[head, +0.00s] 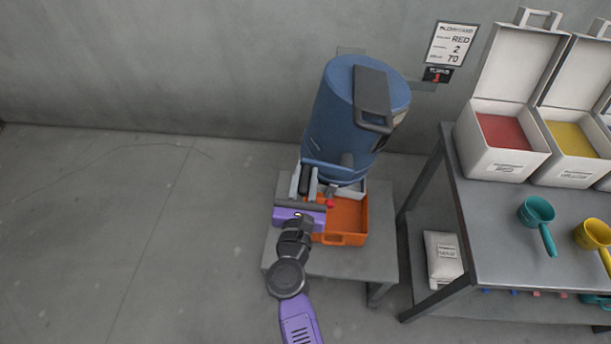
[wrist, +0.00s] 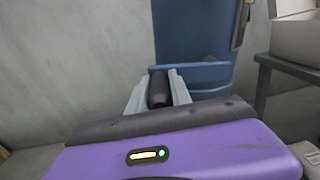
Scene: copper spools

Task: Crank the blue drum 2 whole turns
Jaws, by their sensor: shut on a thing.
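The blue drum (head: 335,120) stands upright on a small grey stand by the wall, with a lidded top. It also fills the upper middle of the wrist view (wrist: 190,35). A blue crank arm (wrist: 205,70) crosses its lower front and carries a black handle (wrist: 158,88). My gripper (head: 304,180) is at the drum's lower front left. Its two light grey fingers are shut on the black handle, one on each side of it. The handle's far end and its joint with the crank arm are partly hidden.
An orange tray (head: 345,218) sits on the stand (head: 385,240) under the drum. At right, a table (head: 480,225) bears open white bins (head: 503,162) and scoops (head: 536,212). The floor at left is clear.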

